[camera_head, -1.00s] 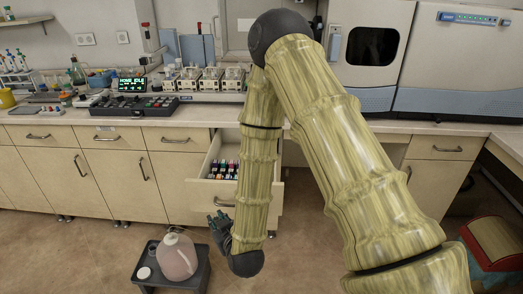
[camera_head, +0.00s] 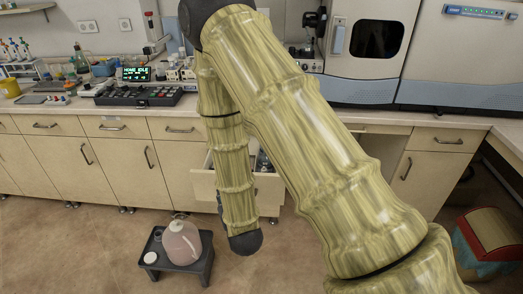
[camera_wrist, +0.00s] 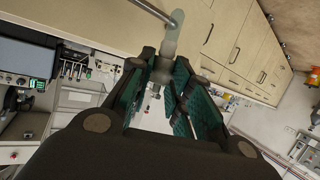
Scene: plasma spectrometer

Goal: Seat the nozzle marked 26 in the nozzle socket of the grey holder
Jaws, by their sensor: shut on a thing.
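In the wrist view my gripper (camera_wrist: 164,78), with dark fingers and green pads, is shut on a slim, pale, translucent piece that looks like the nozzle (camera_wrist: 168,48). It sticks out past the fingertips. No number can be read on it, so I cannot tell whether it is marked 26. In the head view my gripper is almost wholly hidden behind my arm, low in front of the open drawer (camera_head: 203,187). I cannot make out the grey holder in either view.
The open drawer juts from the cabinets behind my arm. A low dark stool (camera_head: 203,270) bears a pinkish jug (camera_head: 182,243) at lower left. A control panel (camera_head: 140,96) stands on the counter.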

